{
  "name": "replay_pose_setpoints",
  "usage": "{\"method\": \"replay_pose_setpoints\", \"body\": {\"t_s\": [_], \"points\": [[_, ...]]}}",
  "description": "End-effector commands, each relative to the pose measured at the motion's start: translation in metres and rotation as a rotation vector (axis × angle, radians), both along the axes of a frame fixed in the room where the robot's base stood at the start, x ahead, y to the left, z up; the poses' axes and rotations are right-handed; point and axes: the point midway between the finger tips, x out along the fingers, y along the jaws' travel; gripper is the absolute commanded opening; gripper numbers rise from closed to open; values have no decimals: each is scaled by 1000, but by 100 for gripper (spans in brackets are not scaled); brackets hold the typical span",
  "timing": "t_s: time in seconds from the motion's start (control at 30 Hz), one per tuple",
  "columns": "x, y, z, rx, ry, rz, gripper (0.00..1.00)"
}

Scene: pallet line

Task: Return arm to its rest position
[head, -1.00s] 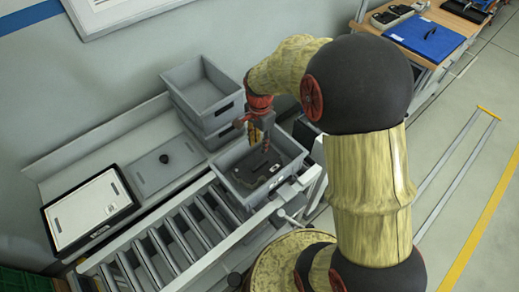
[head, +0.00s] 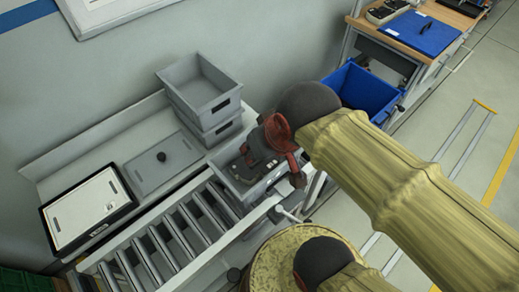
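My gripper (head: 296,178) hangs by the right end of the grey crate on the rollers. Its fingers are small and dark here, and I cannot tell whether they are open or shut. The grey crate (head: 230,182) is partly hidden by the wrist. A dark part (head: 262,160) shows inside it.
Stacked grey crates (head: 205,85) stand behind the line. A grey lid (head: 160,165) and a framed white panel (head: 90,210) lie on the left shelf. A blue bin (head: 365,92) stands behind the arm, beside a workbench (head: 452,17). Open floor lies at right.

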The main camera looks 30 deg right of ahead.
Motion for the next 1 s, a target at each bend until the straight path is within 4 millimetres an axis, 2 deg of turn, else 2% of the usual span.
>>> {"method": "replay_pose_setpoints", "body": {"t_s": [0.1,0.37,0.6,1.0], "points": [[-7,2,1,-18,-14,39,30],[-7,2,0,-18,-14,40,30],[-6,2,-24,-18,-13,39,30],[-6,2,-21,-17,-13,38,30]]}}
